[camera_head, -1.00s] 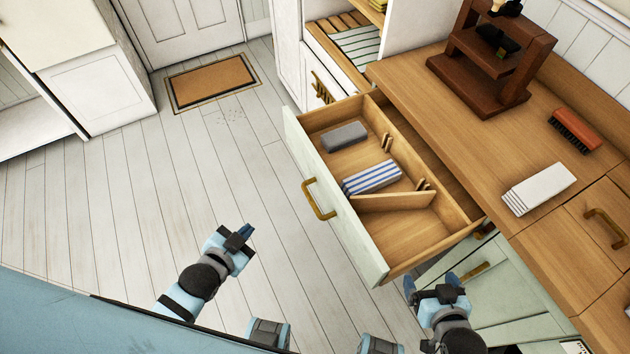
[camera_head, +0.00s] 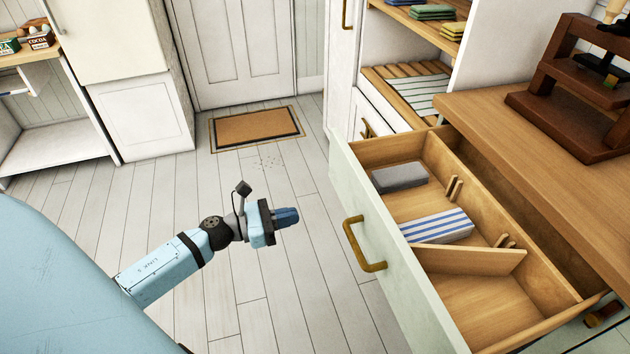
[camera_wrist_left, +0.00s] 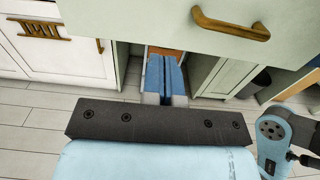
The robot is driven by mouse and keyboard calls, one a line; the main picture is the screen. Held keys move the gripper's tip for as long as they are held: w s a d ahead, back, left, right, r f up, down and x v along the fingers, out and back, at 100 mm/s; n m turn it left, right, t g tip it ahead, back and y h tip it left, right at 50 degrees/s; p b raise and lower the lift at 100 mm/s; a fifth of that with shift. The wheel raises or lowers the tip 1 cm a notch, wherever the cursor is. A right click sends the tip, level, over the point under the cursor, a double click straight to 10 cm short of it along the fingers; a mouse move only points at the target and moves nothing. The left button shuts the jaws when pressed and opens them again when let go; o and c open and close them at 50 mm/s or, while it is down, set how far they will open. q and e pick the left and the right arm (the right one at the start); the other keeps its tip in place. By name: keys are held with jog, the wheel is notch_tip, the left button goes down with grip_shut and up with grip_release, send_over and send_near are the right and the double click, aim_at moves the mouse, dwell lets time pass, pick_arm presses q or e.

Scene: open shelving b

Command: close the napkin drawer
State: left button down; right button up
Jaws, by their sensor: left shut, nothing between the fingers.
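The napkin drawer (camera_head: 408,290) stands pulled out from the wooden counter, with a pale green front and a brass handle (camera_head: 362,245). Inside lie a grey folded napkin (camera_head: 399,177) and a blue-and-white striped one (camera_head: 436,226), with a slanted wooden divider (camera_head: 468,259) beside them. My left gripper (camera_head: 287,217) is shut and empty, in front of the drawer and to the left of the handle, apart from it. In the left wrist view the shut fingers (camera_wrist_left: 165,78) point toward the space below the drawer front (camera_wrist_left: 160,22), and the handle (camera_wrist_left: 231,24) is up and right. My right gripper is out of view in the head view.
A dark wooden stand (camera_head: 575,95) is on the counter (camera_head: 530,140). Open shelves (camera_head: 415,20) with folded cloths are behind the drawer. A brown doormat (camera_head: 256,128) lies by the door.

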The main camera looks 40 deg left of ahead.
aim_at(352, 202)
pick_arm(q)
jog(key=x, duration=1.2)
jog(key=shift+w+d+p, duration=0.25)
jog(key=shift+d+p, duration=0.05)
jog(key=shift+w, duration=0.1)
